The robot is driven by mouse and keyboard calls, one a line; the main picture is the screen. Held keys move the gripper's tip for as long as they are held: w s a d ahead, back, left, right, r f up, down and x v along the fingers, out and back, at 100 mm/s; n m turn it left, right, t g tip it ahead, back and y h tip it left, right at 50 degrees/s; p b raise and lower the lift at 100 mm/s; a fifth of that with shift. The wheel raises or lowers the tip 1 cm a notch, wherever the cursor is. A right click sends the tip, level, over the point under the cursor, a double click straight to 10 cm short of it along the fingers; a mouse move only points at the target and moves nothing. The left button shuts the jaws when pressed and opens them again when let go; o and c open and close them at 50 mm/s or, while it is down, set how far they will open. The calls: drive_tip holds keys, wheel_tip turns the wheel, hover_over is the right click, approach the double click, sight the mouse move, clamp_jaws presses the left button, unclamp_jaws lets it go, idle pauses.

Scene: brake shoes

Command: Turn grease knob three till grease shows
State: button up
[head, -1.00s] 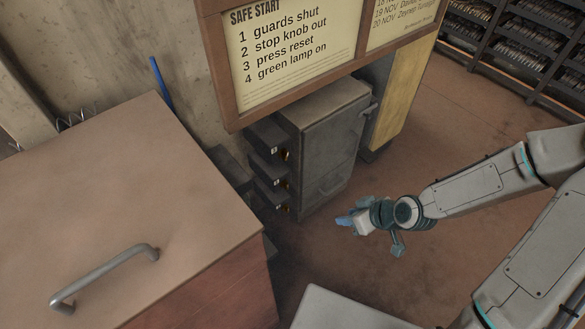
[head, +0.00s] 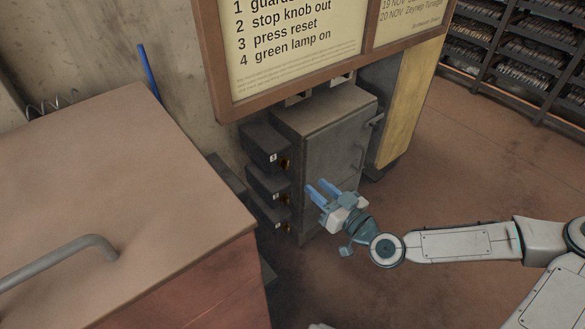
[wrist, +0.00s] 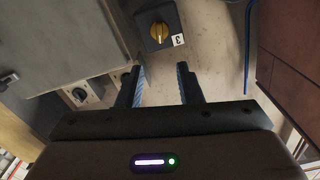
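In the wrist view a yellow-orange grease knob (wrist: 159,32) sits on a dark box, with a label "3" (wrist: 178,40) beside it. It lies just beyond my open fingertips, apart from them. In the head view, three dark boxes with small knobs are stacked along the left side of a grey cabinet: a top knob (head: 284,163), a middle knob (head: 285,196) and a bottom knob (head: 286,227). Their labels are too small to read surely. My gripper (head: 317,187) is open and empty in front of the cabinet; its blue fingers also show in the wrist view (wrist: 160,70). I see no grease.
The grey cabinet (head: 335,135) has a door handle on its right. A sign board (head: 290,45) overhangs it. A brown-topped bench (head: 110,190) stands at left, and a blue rod (head: 153,72) leans behind it. Floor at right is clear.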

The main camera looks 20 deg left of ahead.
sight(288, 162)
drive_tip(key=b+x, duration=0.2)
drive_tip(key=x, duration=0.9)
clamp_jaws()
